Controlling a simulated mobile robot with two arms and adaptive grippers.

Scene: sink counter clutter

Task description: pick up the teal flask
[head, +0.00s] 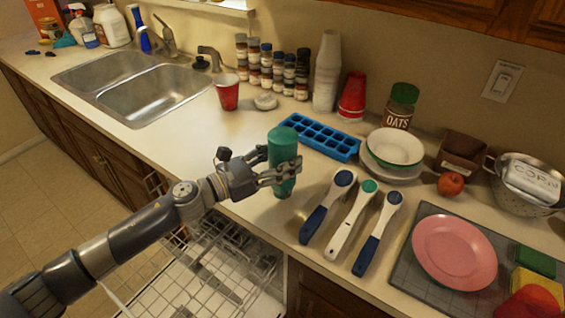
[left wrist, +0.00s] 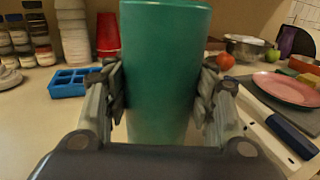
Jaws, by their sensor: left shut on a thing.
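The teal flask (head: 283,152) is upright at the front edge of the counter, above the open dishwasher side. My left gripper (head: 277,172) is shut on it, with fingers on both sides of its body. In the left wrist view the flask (left wrist: 163,70) fills the middle between the two fingers (left wrist: 162,100). I cannot tell whether its base touches the counter. My right gripper is in neither view.
A blue ice tray (head: 320,137) lies behind the flask. Several blue-and-white utensils (head: 350,217) lie to its right. A pink plate (head: 454,252) rests on a grey mat at the right. An open dishwasher rack (head: 205,275) is below.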

